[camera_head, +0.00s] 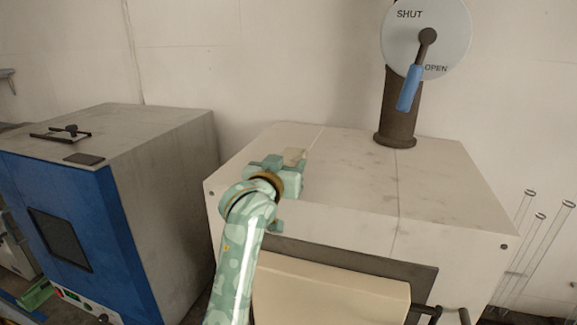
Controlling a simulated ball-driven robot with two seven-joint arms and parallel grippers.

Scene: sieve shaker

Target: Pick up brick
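My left gripper (286,164), mint green, reaches over the front edge of that top to the brick. My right gripper is not in view.
A dark post carries a round SHUT/OPEN dial (440,38) with a blue-handled lever (409,88) at the unit's back. A blue-fronted grey cabinet (165,150) stands left. Glass tubes (540,245) stand right. The top's right side is clear.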

